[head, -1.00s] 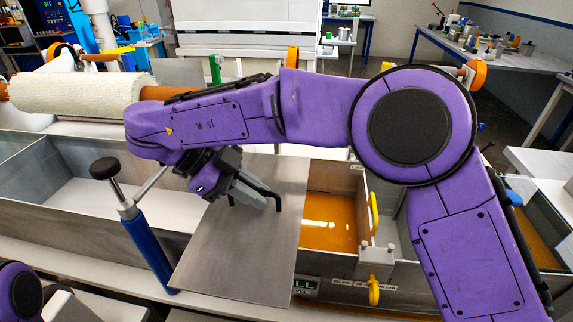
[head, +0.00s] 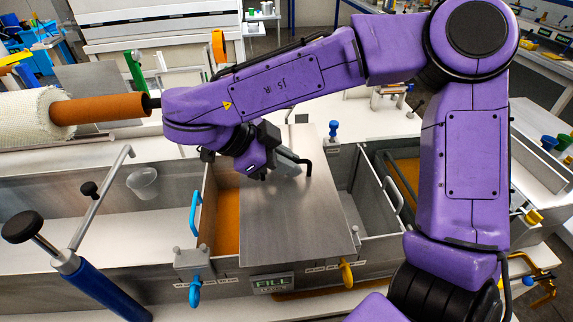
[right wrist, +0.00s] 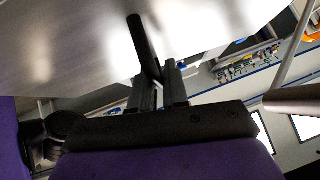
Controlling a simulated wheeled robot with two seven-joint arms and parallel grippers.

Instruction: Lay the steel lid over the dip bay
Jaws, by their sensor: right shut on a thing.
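The flat grey steel lid (head: 297,222) is in the middle of the head view, over part of the dip bay with amber resin (head: 226,222). A strip of amber shows left of the lid; the lid's right side reaches toward a grey compartment. My right gripper (head: 298,164) is shut on the lid's black bar handle (head: 307,166). In the right wrist view the handle (right wrist: 142,40) stands between the fingers (right wrist: 160,88), with the lid (right wrist: 75,45) behind it. I cannot tell whether the lid touches the bay's rim. My left gripper is not in view.
A blue handle (head: 195,207) stands on the wall left of the amber. Blue (head: 195,292) and yellow (head: 347,275) taps are on the front near a FILL label (head: 272,284). A blue post with a black knob (head: 22,227) stands at left. A fabric roll (head: 25,120) lies behind.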

